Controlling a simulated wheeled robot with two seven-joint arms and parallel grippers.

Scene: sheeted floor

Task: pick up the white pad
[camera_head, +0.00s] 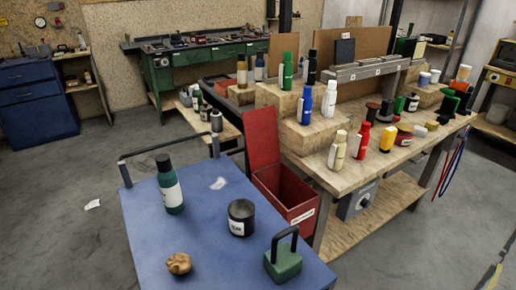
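A small flat white piece (93,204) lies on the grey floor to the left of the blue cart. A second small flat whitish piece (218,183) lies on the blue top of the cart (150,232), between a dark bottle and the cart's back edge. Both are small and lack clear detail, so I cannot tell which one is the white pad. Neither of my grippers shows in the head view, and nothing is seen touching either piece.
The cart also carries a dark green bottle (170,187), a black jar (241,217), a brown lump (178,263) and a green handled block (283,262). A red open bin (285,190) and a crowded wooden workbench (345,172) stand right. The left floor is mostly clear.

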